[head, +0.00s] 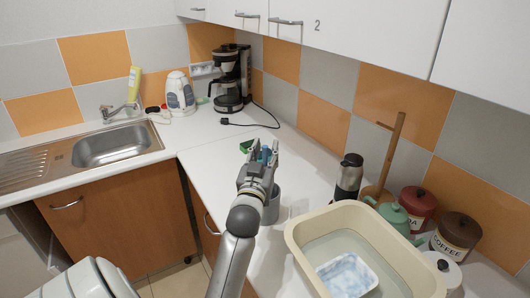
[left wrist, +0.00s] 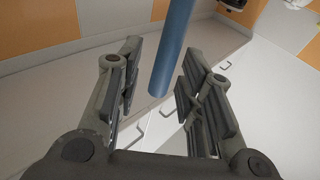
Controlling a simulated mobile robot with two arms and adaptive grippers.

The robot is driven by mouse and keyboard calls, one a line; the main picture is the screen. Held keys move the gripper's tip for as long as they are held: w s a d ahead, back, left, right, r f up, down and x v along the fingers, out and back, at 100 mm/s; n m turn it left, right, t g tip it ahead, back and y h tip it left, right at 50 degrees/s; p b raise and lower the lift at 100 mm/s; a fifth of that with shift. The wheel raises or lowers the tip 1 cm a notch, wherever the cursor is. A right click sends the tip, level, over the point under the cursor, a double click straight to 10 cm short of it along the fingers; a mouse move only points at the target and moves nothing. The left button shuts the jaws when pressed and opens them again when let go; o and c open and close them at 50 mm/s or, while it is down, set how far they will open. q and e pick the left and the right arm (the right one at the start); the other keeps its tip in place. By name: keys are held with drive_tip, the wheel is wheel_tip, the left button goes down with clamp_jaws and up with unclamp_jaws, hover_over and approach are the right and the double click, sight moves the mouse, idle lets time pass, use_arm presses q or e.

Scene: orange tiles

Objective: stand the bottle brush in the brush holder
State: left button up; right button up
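My left gripper (head: 261,149) is over the right-hand counter in the head view, its fingers spread apart. In the left wrist view a smooth blue rod (left wrist: 174,45), which looks like the bottle brush's handle, comes down from the top. Its lower end shows between the open fingers (left wrist: 157,93), with a gap on both sides. In the head view only small green and blue parts (head: 266,154) show by the fingers. A grey cylindrical container (head: 273,208), which looks like the brush holder, stands partly hidden behind my left wrist. My right gripper is not in view.
A cream basin (head: 297,238) with a white tray in it stands at the front right. A dark flask (head: 348,178), a wooden stand (head: 390,150), a green teapot (head: 395,217) and canisters stand behind it. A coffee maker (head: 229,82) is in the far corner. The counter left of the gripper is clear.

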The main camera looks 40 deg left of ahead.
use_arm(q)
drive_tip(key=shift+s+d+f, duration=0.1)
drive_tip(key=shift+s+d, duration=0.05)
drive_tip(key=shift+s, duration=0.05)
drive_tip(key=v, duration=0.7)
idle(1.0)
